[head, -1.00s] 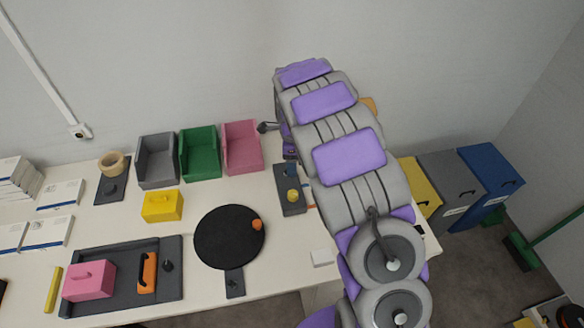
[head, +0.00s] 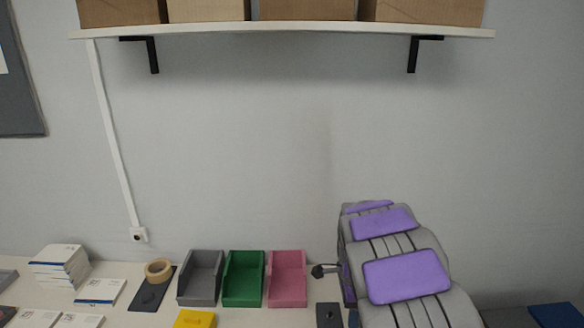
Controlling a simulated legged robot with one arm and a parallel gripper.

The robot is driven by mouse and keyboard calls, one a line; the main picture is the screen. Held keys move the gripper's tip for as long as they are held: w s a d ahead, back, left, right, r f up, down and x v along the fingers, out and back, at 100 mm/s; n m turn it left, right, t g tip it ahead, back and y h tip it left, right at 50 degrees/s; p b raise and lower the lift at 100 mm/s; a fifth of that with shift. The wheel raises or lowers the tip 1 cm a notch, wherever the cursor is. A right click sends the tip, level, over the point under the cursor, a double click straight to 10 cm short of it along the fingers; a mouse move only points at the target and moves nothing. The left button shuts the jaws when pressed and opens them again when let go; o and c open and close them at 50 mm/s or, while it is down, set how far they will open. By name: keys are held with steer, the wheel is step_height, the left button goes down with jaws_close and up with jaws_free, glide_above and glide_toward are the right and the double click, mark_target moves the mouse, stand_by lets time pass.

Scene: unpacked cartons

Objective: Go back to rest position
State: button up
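My arm, grey with purple pads, rises at the lower right of the head view, over the right part of the table. My gripper is not clearly visible; the far end of the arm hides it or it lies out of sight. The white table (head: 250,318) runs along the bottom of the view against the wall. No held object can be seen.
On the table stand a grey bin (head: 200,278), a green bin (head: 243,279) and a pink bin (head: 287,279). A tape roll (head: 158,271) and book stacks (head: 61,268) are at left. Above, a wall shelf (head: 290,29) carries several cartons (head: 208,10).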

steer(key=s+r+n, duration=0.4)
steer(key=s, duration=0.5)
steer(key=s+r+n, duration=0.4)
steer(key=s, duration=0.4)
steer(key=s+a+n+g+b, duration=0.1)
steer(key=s+n, duration=0.9)
steer(key=s, duration=0.9)
steer(key=shift+s+a+r+g, duration=0.2)
steer(key=shift+s+a+g, duration=0.05)
steer(key=shift+g, duration=0.05)
steer(key=shift+c, duration=0.4)
